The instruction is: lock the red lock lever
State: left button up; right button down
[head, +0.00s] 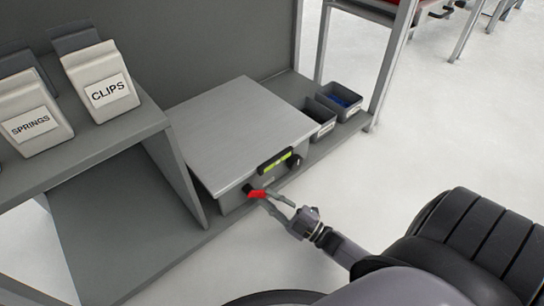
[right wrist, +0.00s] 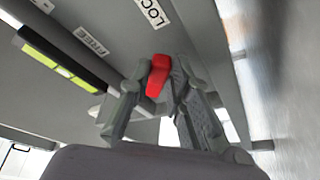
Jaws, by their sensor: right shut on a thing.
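The red lock lever (head: 256,194) is on the front of a grey metal box (head: 240,125), at the front's left part in the head view. My right gripper (head: 272,198) reaches it from the lower right, with its fingers at the lever. In the right wrist view the red lever (right wrist: 158,76) stands between the two fingers of my right gripper (right wrist: 155,90), which are shut on it. A label reading "LOC" (right wrist: 152,12), cut by the frame edge, and a label reading "FREE" (right wrist: 91,41) are on the box face beside the lever. My left gripper is not in view.
A black handle with a yellow-green strip (head: 277,161) sits on the box front, close to my right gripper. Bins marked CLIPS (head: 100,85) and SPRINGS (head: 32,118) stand on a shelf at left.

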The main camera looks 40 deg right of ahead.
jog(key=shift+f+m, duration=0.1)
jog(key=shift+m, duration=0.2)
jog(key=c, duration=1.5)
grip_release()
jog(key=shift+a, duration=0.1)
jog(key=v, duration=1.2)
jog(key=shift+f, duration=0.1)
